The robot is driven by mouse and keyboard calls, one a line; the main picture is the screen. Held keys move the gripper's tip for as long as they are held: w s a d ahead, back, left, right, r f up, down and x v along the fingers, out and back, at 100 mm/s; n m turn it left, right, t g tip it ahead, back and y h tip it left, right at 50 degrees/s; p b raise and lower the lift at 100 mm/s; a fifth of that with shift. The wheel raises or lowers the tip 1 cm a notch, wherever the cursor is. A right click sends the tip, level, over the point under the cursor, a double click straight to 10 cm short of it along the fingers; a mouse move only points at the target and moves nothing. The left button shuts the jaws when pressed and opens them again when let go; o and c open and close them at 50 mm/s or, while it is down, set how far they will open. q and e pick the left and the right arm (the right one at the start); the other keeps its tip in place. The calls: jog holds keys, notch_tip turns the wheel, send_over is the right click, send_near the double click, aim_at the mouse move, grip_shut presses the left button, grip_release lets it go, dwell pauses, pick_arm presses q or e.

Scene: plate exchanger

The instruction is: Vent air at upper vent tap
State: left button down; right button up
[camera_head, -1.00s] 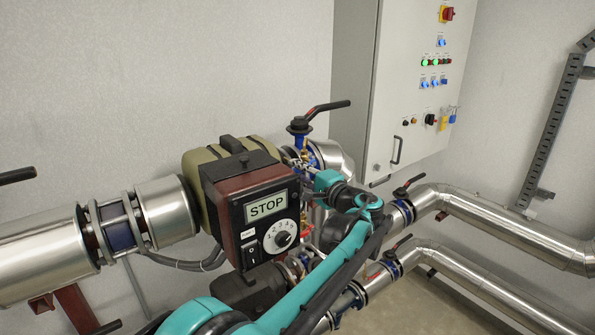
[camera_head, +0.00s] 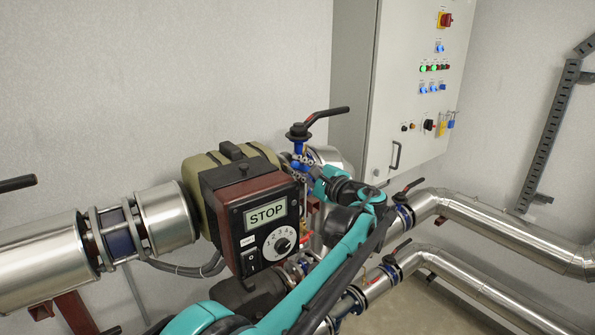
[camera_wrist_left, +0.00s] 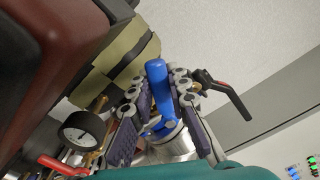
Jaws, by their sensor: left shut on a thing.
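A blue handle (camera_wrist_left: 160,85), which I take to be the vent tap, stands between the pads of my left gripper (camera_wrist_left: 158,92) in the wrist view. The gripper is shut on it, with one grey finger on each side. In the head view my left gripper (camera_head: 302,172) is behind the right edge of the STOP control box, below a valve with a black lever (camera_head: 325,115). The box and my wrist partly hide the tap there, so its turn is hard to read. My right gripper is not in view.
The control box (camera_head: 262,218) sits close to the left of my gripper. A pressure gauge (camera_wrist_left: 82,132) and a red lever (camera_wrist_left: 62,166) are near it in the wrist view. A grey cabinet (camera_head: 400,100) and silver pipes (camera_head: 500,235) lie to the right.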

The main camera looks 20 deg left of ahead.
pick_arm(q)
jog(key=m, duration=0.1)
jog(key=r+m, duration=0.1)
jog(key=shift+w+d+r+m, duration=0.2)
jog(key=shift+w+d+m, duration=0.15)
jog(key=shift+m, duration=0.05)
jog(key=m, duration=0.1)
jog(key=w+d+r+m+p, duration=0.1)
jog(key=m, duration=0.1)
jog(key=shift+w+m, duration=0.15)
jog(key=shift+m, duration=0.15)
jog(key=shift+w+d+r+m+p, duration=0.15)
jog(key=shift+w+d+m, duration=0.2)
jog(key=shift+m, duration=0.6)
jog(key=shift+w+d+r+m+p, duration=0.15)
jog(key=shift+w+m, duration=0.25)
jog(key=shift+m, duration=0.5)
jog(key=shift+w+d+m+p, duration=0.15)
jog(key=shift+w+d+m, duration=0.2)
jog(key=shift+m, duration=0.6)
jog(key=c, duration=1.4)
grip_release()
jog(key=shift+d, duration=0.15)
jog(key=v, duration=1.1)
jog(key=shift+s+d, duration=0.3)
